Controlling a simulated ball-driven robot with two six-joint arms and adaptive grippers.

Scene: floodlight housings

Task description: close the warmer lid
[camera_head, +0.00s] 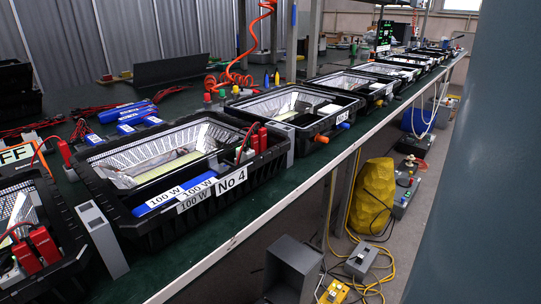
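I see nothing in the head view that I can clearly identify as the warmer or its lid. A dark upright panel (175,69) stands at the back of the bench, but I cannot tell whether it is a lid. A grey box (292,268) with a dark face is below the bench edge at the bottom; I cannot tell what it is. Neither of my grippers is in view.
A long green bench (235,215) with a pale front edge runs to the far right. Black floodlight housings, including one marked No 4 (100,178), line it. A yellow bag (372,198) and cables lie on the floor. A large blue-grey surface (480,190) blocks the right side.

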